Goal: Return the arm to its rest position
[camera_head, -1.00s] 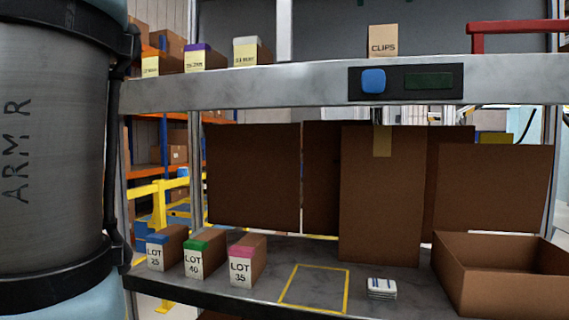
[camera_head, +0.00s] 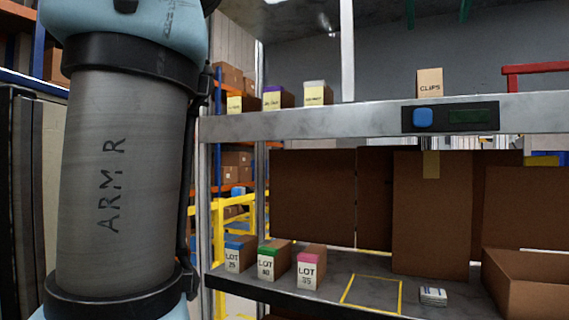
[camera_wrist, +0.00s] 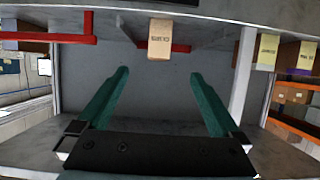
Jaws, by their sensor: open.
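My arm (camera_head: 125,180), a grey cylinder marked ARM R with pale blue joints, stands upright at the left of the head view. My gripper (camera_wrist: 160,73) shows in the wrist view with its two dark green fingers spread wide and nothing between them. Two green tips at the top edge of the head view look like the same fingers (camera_head: 438,14), above the upper shelf. The CLIPS box (camera_head: 429,84) stands on that shelf. In the wrist view the CLIPS box (camera_wrist: 160,40) appears upside down beyond the fingertips, apart from them.
The upper shelf (camera_head: 330,120) carries a blue button (camera_head: 423,117), small boxes and a red frame (camera_head: 507,85). The lower shelf (camera_head: 330,290) holds LOT boxes (camera_head: 311,268), a yellow outlined square, a small white stack (camera_head: 433,295) and an open carton (camera_head: 530,285). Brown panels stand behind.

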